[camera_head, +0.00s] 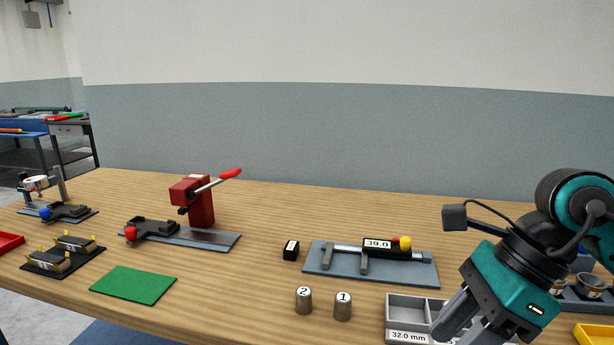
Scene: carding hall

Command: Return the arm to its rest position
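My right arm comes in from the right edge, with a teal and black wrist. Its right gripper (462,325) points down and to the left over the front right of the table, in front of the grey compartment tray (408,300). The fingers are partly cut off by the bottom edge, so their gap and anything between them cannot be made out. My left arm and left gripper are not in view.
The wooden table (240,290) holds a gauge fixture (320,270) marked 39.0, cylinders 2 (303,301) and 1 (343,307), a black block (291,250), a red lever press (200,202) and a green mat (133,285). A yellow tray (592,334) lies at right.

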